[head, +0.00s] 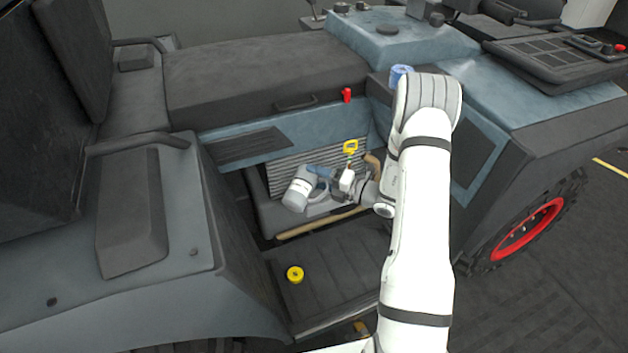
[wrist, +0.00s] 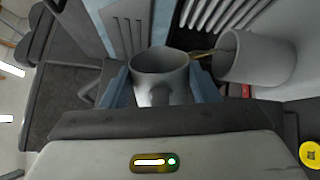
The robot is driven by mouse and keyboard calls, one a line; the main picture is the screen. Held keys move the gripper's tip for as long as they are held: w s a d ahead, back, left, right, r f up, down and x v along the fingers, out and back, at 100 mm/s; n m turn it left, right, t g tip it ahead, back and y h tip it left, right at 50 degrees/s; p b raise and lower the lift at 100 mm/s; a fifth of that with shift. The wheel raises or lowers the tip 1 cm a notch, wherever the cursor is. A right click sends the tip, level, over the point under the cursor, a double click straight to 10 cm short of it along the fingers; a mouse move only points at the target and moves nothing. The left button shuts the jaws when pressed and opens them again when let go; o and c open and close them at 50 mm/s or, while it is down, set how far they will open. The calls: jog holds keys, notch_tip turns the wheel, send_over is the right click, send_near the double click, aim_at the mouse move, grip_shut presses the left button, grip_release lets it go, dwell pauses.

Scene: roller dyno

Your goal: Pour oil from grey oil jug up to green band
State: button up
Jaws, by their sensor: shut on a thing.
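The grey oil jug (head: 297,194) is tilted with its base toward the head camera and its mouth toward the engine bay. It also shows in the wrist view (wrist: 165,88), mouth facing away from my gripper. My gripper (head: 321,183) is shut on it, its blue fingers at either side. A thin amber stream of oil (wrist: 203,53) runs from the jug's lip to the open mouth of a second grey cylinder (wrist: 262,62), apart from the jug. I cannot make out that cylinder in the head view. The green band and oil level are not visible.
A yellow cap (head: 295,274) lies on the dark step (head: 335,265). A yellow handle (head: 350,147) stands by the slatted grille, with a red knob (head: 347,95) above. A blue object (head: 399,73) sits on the body, partly behind my arm. Vehicle panels hem in the bay.

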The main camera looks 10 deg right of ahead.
jog(key=shift+w+d+r+m+p, duration=0.1)
jog(key=shift+r+m+p, duration=0.1)
jog(key=shift+m+p, duration=0.95)
dwell(1.7)
jog(key=shift+f+n, duration=0.1)
jog(key=shift+n, duration=0.15)
jog(key=shift+f+n+b, duration=0.5)
jog(key=shift+b, duration=0.6)
jog(key=shift+s+a+f+n+b, duration=0.15)
jog(key=shift+s+a+n+b, duration=0.1)
jog(key=shift+n+b, duration=0.55)
jog(key=shift+s+r+b, duration=0.1)
jog(key=shift+r+b, duration=0.1)
jog(key=shift+b, duration=0.15)
jog(key=shift+r+p, duration=0.25)
jog(key=shift+p, duration=0.05)
